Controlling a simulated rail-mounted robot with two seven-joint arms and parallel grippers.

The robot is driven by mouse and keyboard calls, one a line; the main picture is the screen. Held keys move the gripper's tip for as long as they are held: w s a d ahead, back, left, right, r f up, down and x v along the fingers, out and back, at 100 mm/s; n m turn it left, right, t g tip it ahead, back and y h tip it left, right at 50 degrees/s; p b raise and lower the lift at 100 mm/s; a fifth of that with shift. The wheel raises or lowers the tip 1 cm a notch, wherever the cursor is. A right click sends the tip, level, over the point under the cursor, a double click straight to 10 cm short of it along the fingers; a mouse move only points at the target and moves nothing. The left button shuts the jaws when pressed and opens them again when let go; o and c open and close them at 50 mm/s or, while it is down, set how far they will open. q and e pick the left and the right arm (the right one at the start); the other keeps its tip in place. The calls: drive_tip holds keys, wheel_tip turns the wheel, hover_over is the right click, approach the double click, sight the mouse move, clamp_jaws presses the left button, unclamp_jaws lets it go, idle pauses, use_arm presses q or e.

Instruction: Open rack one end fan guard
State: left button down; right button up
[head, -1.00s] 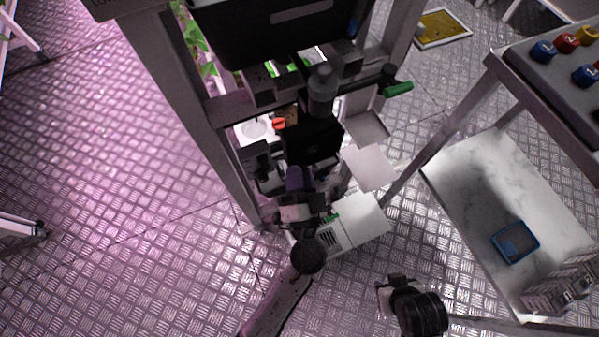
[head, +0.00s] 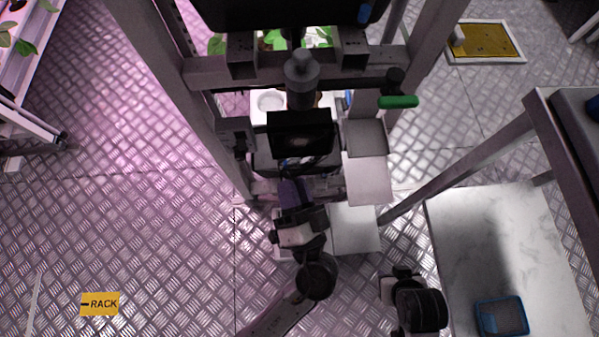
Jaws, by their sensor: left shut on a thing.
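The rack end stands at the top centre, with a pale metal frame (head: 205,75). A black square unit (head: 300,120) with a dark round part sits low in it; it looks like the fan guard, but I cannot be sure. My left gripper (head: 289,180) reaches up from the bottom centre to the lower edge of this unit. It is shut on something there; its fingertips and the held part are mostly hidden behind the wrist. Only a dark link of my right arm shows at the bottom, right of centre; its gripper is out of view.
A green-handled lever (head: 398,102) sticks out at the rack's right. Pale open plates (head: 368,180) hang below it. A marble-topped shelf (head: 460,225) with a blue tray (head: 501,318) stands at right. A yellow label (head: 100,304) lies left on open tread-plate floor.

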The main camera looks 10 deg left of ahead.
use_arm(q)
drive_tip(key=shift+s+d+y, duration=0.2)
drive_tip(key=shift+d+y, duration=0.1)
drive_tip(key=shift+y, duration=0.2)
drive_tip(key=shift+n, duration=0.3)
drive_tip(key=c, duration=1.4)
unclamp_jaws()
drive_tip(key=o, duration=0.5)
drive_tip(key=shift+c, duration=0.2)
drive_tip(key=shift+s, duration=0.1)
drive_tip(key=p+v, duration=0.4)
drive_tip(key=v, duration=0.9)
drive_tip(key=shift+s+d, duration=0.3)
